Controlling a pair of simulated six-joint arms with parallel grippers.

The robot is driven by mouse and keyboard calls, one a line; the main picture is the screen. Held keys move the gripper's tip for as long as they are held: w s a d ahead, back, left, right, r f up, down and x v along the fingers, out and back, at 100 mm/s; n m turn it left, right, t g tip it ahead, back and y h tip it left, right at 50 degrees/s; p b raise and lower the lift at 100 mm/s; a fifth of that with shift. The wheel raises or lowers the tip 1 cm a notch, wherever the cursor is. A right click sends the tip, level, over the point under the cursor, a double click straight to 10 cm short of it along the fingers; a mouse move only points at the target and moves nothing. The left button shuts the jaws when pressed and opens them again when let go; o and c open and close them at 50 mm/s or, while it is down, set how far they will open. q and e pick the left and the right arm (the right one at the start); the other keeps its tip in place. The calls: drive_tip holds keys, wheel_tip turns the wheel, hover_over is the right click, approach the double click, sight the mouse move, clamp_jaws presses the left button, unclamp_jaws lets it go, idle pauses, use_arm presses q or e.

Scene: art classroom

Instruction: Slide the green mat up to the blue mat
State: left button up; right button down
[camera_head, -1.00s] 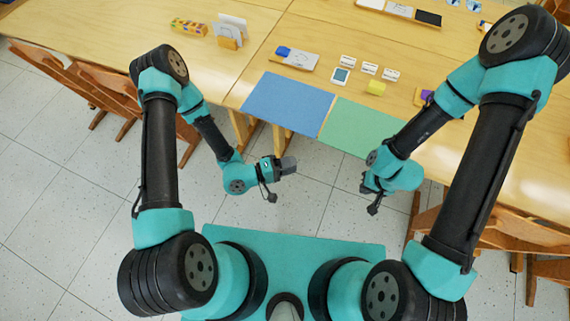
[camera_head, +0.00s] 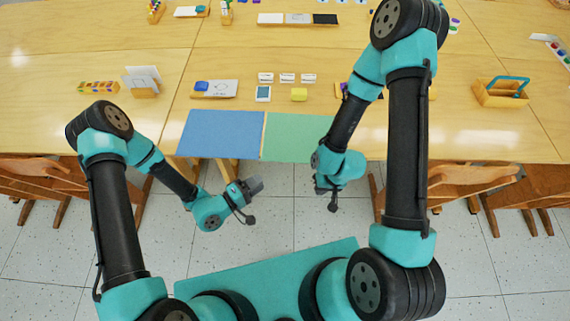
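The blue mat (camera_head: 222,134) lies flat at the table's front edge. The green mat (camera_head: 290,138) lies to its right, with a thin wood-coloured strip showing between their facing edges. My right arm covers part of the green mat's right side. My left gripper (camera_head: 255,186) is in front of the table, below the mats in the picture, and touches neither. My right gripper (camera_head: 328,196) hangs in front of the table, below the green mat's right part. Both grippers are too small and turned to show whether their fingers are open.
A wooden caddy (camera_head: 500,92) stands at right. Chairs (camera_head: 445,185) flank the front edge.

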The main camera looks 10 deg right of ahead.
use_arm(q)
drive_tip(key=x, duration=1.2)
drive_tip(key=shift+c, duration=0.5)
clamp_jaws()
drive_tip(key=shift+o, duration=0.5)
unclamp_jaws()
drive_tip(key=shift+a, duration=0.1)
drive_tip(key=v, duration=1.7)
